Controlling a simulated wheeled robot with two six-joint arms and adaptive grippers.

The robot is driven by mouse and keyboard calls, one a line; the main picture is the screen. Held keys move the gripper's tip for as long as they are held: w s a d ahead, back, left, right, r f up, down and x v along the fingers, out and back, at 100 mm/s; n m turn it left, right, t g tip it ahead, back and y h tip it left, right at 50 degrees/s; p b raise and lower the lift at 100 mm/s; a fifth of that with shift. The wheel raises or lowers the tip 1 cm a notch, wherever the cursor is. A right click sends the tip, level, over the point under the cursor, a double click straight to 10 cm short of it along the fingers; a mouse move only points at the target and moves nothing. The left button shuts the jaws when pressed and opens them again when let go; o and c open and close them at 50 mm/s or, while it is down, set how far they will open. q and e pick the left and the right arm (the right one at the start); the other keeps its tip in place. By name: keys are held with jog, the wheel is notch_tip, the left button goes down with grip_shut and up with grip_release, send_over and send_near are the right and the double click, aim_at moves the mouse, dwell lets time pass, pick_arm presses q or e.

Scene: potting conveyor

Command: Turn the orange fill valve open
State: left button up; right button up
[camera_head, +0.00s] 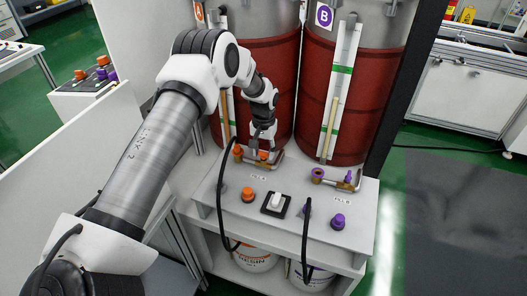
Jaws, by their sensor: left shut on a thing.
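The orange fill valve (263,156) sits on the grey panel in front of the left tank, on a brass fitting with an orange collar (238,150) at its left end. My left arm reaches in from the left, and my left gripper (262,146) points down over the valve. It is shut on the valve's orange handle, which its fingers partly hide. The handle's exact angle is hard to tell. My right gripper is not in view.
A purple valve (348,178) stands to the right. The panel has an orange knob (248,195), a white switch (276,202) and a purple knob (338,221). Black hoses hang in front.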

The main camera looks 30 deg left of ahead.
aim_at(263, 152)
pick_arm(q)
jog(key=shift+s+f, duration=0.1)
jog(key=shift+f, duration=0.05)
jog(key=o, duration=1)
jog(key=shift+o, duration=0.7)
notch_tip(263, 152, up, 12)
